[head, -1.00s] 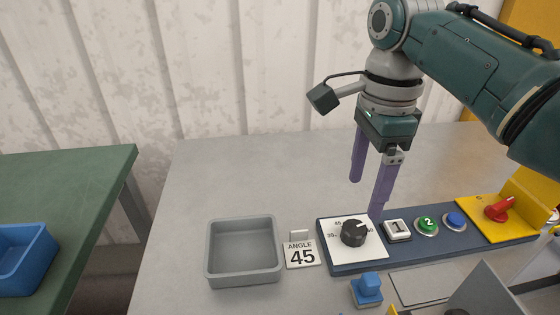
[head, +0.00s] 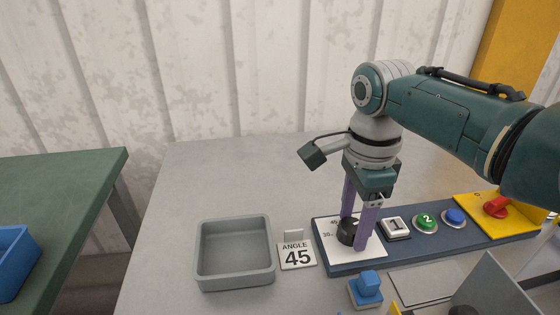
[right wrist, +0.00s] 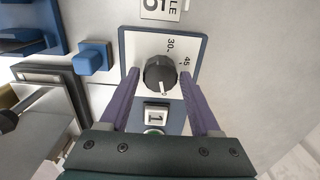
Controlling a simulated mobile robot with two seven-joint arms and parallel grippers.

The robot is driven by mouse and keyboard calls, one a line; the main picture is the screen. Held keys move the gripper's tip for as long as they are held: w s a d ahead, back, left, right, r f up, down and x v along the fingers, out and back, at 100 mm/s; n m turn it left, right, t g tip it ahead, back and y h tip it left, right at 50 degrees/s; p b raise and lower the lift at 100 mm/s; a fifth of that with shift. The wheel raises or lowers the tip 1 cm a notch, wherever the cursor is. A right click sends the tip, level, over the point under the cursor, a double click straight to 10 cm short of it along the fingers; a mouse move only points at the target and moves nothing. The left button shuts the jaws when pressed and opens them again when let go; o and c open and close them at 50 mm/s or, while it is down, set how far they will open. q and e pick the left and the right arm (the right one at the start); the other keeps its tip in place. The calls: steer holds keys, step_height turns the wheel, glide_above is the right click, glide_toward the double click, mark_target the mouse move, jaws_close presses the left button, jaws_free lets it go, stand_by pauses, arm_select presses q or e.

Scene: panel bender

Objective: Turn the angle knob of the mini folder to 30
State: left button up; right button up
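The angle knob (head: 347,232) is black and round on a white dial plate (head: 374,250) at the left end of the blue control panel. In the right wrist view, the knob (right wrist: 158,73) has a white mark pointing toward the "1" button side, away from the 30 and 45 labels. My right gripper (head: 354,232) points down at the knob. Its purple fingers (right wrist: 160,74) are open, one on each side of the knob, with gaps showing in the wrist view. In the head view, the near finger partly hides the knob. My left gripper is not in view.
An "ANGLE 45" card (head: 297,256) stands left of the panel, beside an empty grey tray (head: 235,281). A "1" button (head: 396,228), green "2" button (head: 426,222), blue button (head: 454,216) and red switch (head: 496,207) lie right. A blue block (head: 368,286) is in front.

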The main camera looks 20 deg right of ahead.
jaws_close()
